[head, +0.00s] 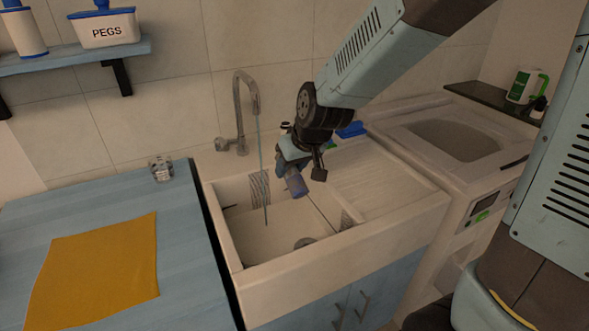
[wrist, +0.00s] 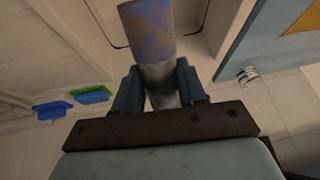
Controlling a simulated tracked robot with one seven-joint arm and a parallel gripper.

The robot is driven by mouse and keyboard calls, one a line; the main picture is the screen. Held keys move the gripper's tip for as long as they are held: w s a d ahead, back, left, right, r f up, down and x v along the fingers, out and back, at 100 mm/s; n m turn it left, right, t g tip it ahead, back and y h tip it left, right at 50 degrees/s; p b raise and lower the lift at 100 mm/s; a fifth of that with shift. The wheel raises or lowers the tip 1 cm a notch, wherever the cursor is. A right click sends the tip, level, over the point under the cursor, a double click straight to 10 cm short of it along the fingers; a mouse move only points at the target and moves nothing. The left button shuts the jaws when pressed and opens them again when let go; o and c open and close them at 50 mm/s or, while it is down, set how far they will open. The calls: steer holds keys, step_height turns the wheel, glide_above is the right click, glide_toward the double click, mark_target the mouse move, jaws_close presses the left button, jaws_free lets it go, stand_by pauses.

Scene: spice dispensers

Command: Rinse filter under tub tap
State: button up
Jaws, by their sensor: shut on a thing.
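My gripper (head: 287,160) reaches down over the tub sink (head: 335,254) from the right. It is shut on the filter, a blue and grey cylinder (head: 297,187), held tilted above the basin. In the wrist view, the filter (wrist: 148,32) sits between the two fingers of my gripper (wrist: 158,82), its blue-stained end pointing away. The tap (head: 240,105) stands at the back of the tub and a thin stream of water (head: 261,150) runs from it. In the head view the filter shows to the right of the stream, apart from it.
A yellow cloth (head: 95,270) and a small glass (head: 160,168) are on the blue counter at left. A ribbed draining board (head: 385,180) lies right of the basin. A blue item (head: 351,130) sits behind it. A washing machine (head: 460,150) stands at right.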

steer(key=w+a+f, duration=0.2)
steer(key=w+a, duration=0.4)
steer(key=w, duration=0.1)
steer(key=shift+a, duration=0.4)
stand_by(0.3)
stand_by(0.3)
steer(key=shift+w+d, duration=0.15)
stand_by(0.3)
steer(key=shift+w+d, duration=0.25)
steer(key=shift+s+a, duration=0.1)
stand_by(0.3)
steer(key=shift+s+a, duration=0.3)
steer(key=shift+a, duration=0.05)
steer(key=shift+d, duration=0.1)
steer(key=shift+w+d, duration=0.4)
